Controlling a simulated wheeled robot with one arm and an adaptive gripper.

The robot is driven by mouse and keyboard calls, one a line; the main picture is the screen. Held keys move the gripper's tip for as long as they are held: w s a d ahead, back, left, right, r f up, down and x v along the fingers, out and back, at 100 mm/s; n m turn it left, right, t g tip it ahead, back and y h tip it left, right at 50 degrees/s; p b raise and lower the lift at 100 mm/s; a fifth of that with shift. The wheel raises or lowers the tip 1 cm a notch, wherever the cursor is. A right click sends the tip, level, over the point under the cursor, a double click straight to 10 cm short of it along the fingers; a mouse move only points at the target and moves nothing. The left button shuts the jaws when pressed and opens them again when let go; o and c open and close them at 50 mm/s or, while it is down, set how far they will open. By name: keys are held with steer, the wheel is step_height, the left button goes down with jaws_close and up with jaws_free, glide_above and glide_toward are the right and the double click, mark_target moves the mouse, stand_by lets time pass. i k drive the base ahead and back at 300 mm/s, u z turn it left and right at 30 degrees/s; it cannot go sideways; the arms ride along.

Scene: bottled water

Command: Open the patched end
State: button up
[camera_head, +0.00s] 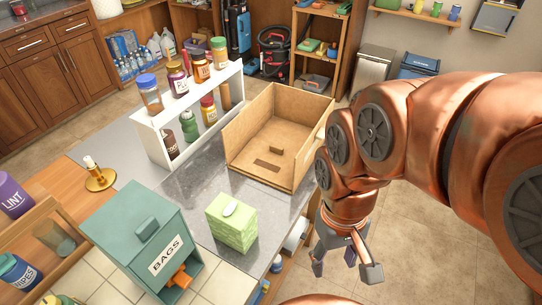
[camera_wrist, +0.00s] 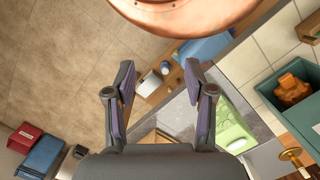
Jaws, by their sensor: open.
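An open-topped tan box (camera_head: 240,150) stands on the grey counter. A dark brown strip (camera_head: 267,165) and a small brown block (camera_head: 276,150) show on its inner floor. A pale mark shows on its right wall. I cannot tell which end is patched. My gripper (camera_head: 345,268) hangs right of the counter, in front of and to the right of the box, apart from it. Its two fingers are spread with nothing between them. The wrist view also shows my gripper (camera_wrist: 160,82) open, over the counter's side. The box is hard to make out there.
A green tissue box (camera_head: 232,222) and a teal bags bin (camera_head: 140,235) stand at the counter front. A white rack (camera_head: 150,135) with several jars is left of the box. White rolls (camera_head: 296,235) sit at the counter's side. Open tiled floor (camera_head: 420,230) lies to the right.

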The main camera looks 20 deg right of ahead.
mark_target(296, 105)
steer(key=z, duration=1.65)
steer(key=i, duration=3.3)
steer(key=u, duration=4.05)
